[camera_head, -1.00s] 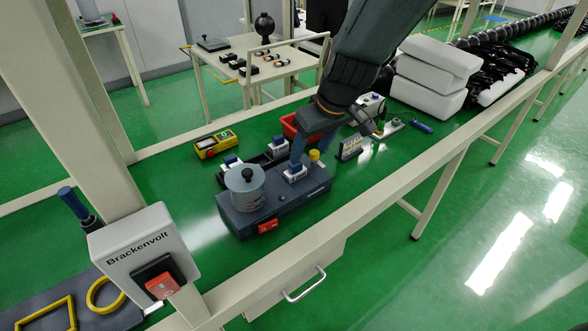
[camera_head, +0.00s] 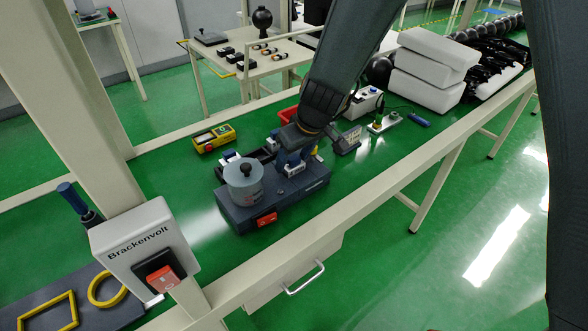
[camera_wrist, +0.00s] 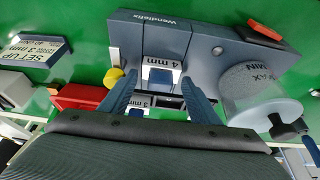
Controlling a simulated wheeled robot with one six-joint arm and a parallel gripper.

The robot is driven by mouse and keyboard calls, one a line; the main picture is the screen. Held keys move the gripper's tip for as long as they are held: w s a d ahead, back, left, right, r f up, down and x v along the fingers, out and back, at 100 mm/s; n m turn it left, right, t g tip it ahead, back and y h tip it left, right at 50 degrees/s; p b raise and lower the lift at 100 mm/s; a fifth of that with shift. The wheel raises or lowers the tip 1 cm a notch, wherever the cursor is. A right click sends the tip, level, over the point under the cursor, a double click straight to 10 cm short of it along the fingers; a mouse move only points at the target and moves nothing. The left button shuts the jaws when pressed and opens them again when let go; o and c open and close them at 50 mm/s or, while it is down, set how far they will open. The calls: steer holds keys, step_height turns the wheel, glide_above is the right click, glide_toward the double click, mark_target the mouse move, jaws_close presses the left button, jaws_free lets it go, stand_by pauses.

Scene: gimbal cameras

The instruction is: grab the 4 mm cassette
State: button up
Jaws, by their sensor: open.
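The 4 mm cassette (camera_wrist: 163,75) is blue and white with a "4 mm" label. My gripper (camera_wrist: 160,92) is open, with one blue finger on each side of the cassette in the wrist view. I cannot tell whether the fingers touch it. In the head view, my gripper (camera_head: 293,158) is low over the machine and partly hides the cassette (camera_head: 293,170).
Another cassette, labelled "3 mm" (camera_wrist: 140,101), lies behind in a dark tray (camera_head: 262,155). A grey round hopper (camera_head: 243,182) stands at the machine's left end. A yellow device (camera_head: 213,138) and a setup sign (camera_wrist: 40,48) are nearby.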

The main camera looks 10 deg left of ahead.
steer(key=shift+r, duration=0.1)
steer(key=c, duration=0.9)
